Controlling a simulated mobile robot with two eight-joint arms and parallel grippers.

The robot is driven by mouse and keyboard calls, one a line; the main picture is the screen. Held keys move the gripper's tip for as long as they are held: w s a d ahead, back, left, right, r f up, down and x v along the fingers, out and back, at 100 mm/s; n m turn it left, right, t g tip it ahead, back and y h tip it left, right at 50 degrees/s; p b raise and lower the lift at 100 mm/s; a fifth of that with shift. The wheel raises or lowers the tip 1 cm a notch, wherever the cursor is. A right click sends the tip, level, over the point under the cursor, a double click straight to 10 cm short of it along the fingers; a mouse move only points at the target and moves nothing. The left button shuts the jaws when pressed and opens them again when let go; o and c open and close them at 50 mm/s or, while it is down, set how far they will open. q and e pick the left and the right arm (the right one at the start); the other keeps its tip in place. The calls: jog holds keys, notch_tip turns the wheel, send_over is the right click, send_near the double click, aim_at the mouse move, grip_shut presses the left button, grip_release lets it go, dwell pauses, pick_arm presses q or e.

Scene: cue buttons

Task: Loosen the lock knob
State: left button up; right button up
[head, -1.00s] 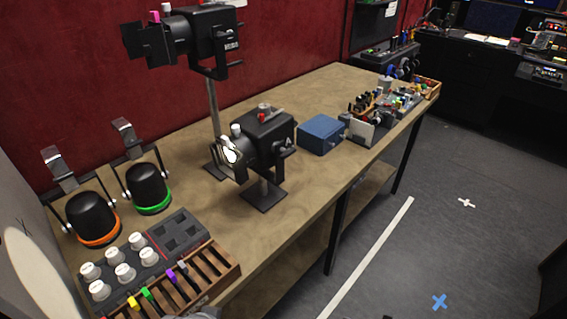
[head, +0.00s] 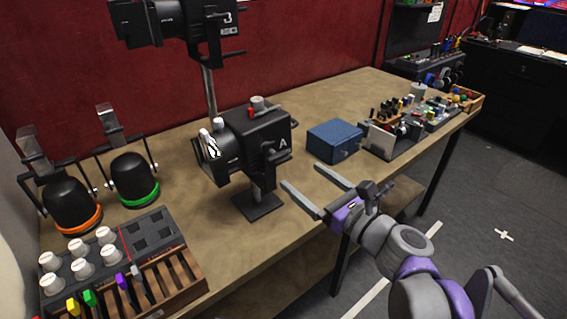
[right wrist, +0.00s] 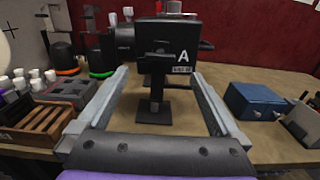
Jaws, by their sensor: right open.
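A black stage lamp marked A (head: 250,140) stands on a short post with a square base (head: 258,205) on the bench. A dark knob-like part (right wrist: 158,50) sticks out from its near side, under a yoke; I cannot tell for sure that it is the lock knob. My right gripper (head: 304,175) is open and empty, to the right of the lamp and above the bench. In the right wrist view its fingers (right wrist: 160,76) point at the lamp, one on each side of the post, apart from it. My left gripper is not in view.
A blue box (head: 335,141) and trays of small parts (head: 405,135) stand to the right. A taller lamp (head: 180,25) rises behind. Two round lamps (head: 130,178) and a wooden slotted rack (head: 165,285) are at the left.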

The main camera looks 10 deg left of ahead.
aim_at(279, 158)
jog(key=x, duration=0.8)
jog(key=shift+w, duration=0.1)
jog(key=c, duration=1.4)
